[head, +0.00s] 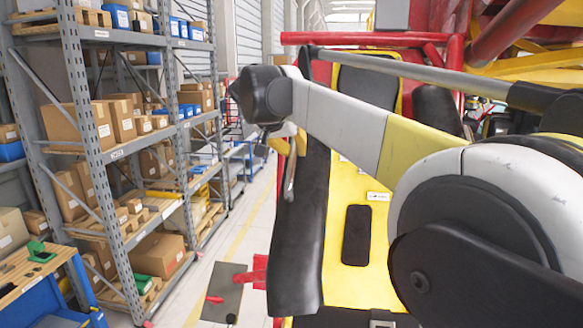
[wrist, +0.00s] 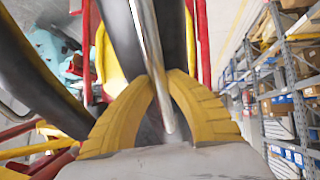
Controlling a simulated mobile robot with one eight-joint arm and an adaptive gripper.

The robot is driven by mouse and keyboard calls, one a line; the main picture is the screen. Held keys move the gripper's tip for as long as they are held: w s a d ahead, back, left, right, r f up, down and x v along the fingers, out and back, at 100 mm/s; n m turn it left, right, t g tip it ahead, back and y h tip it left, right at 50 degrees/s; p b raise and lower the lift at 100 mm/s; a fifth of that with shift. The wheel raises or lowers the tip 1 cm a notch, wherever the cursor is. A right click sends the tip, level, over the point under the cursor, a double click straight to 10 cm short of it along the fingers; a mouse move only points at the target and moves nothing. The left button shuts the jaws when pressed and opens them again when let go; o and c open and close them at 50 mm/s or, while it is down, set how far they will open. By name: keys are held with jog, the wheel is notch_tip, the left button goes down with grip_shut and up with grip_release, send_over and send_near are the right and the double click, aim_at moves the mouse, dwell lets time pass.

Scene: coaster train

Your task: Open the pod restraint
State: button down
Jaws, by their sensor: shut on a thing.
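The coaster pod has a yellow seat shell (head: 375,275) with black padding (head: 300,225) along its left side in the head view. A slim silver bar (head: 289,178) stands by that padding. In the wrist view the bar (wrist: 148,45) runs down between the two yellow fingers of my gripper (wrist: 161,82). My gripper is shut on this bar, with dark padding behind it. In the head view my gripper (head: 283,146) is small and partly hidden by my arm. My arm also covers much of the pod's right side, and I cannot tell whether the restraint is locked.
A tall grey shelf rack (head: 90,130) with cardboard boxes stands at the left. A blue workbench (head: 45,285) is at the lower left. The floor aisle (head: 240,225) between rack and pod is largely clear. Red tubes (head: 365,40) cross behind the pod.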

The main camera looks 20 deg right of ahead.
jog(key=shift+g+y, duration=0.4)
jog(key=shift+g, duration=0.1)
jog(key=shift+w+d+r, duration=0.1)
jog(key=shift+r, duration=1.1)
jog(key=shift+w+r, duration=0.1)
jog(key=shift+r, duration=1.05)
jog(key=c, duration=1.3)
grip_release()
jog(key=shift+s, duration=0.1)
jog(key=shift+r, duration=0.1)
jog(key=v, duration=1.2)
jog(key=shift+s, duration=0.1)
